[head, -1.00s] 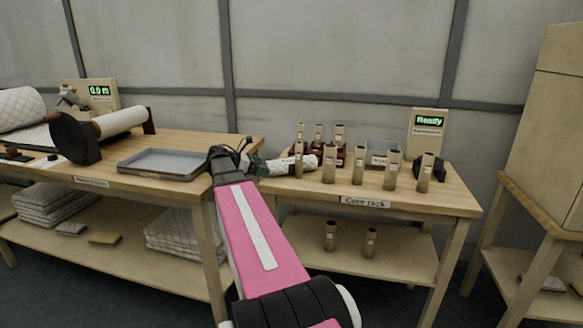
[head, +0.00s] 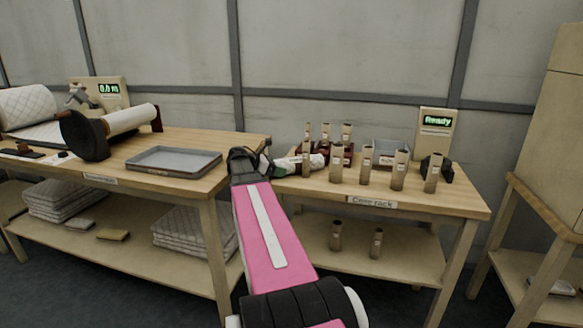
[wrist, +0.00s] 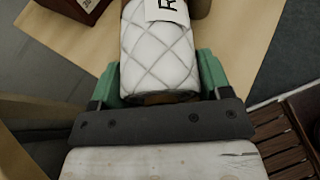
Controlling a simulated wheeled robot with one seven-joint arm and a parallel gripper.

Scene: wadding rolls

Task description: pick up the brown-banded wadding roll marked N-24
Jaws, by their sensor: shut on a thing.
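A white quilted wadding roll (wrist: 160,55) lies between the green fingers of my gripper (wrist: 158,78) in the wrist view. My gripper is shut on it. In the head view the roll (head: 309,163) shows small and pale at the left of the rack table, beside my gripper (head: 270,166), partly hidden by a tube.
The table marked Core rack (head: 440,200) holds several upright brown tubes (head: 367,165), a grey bin (head: 392,150) and a Ready display (head: 435,122). A grey tray (head: 173,160) lies on the left bench. A slatted brown thing (wrist: 292,135) is at the wrist view's lower right.

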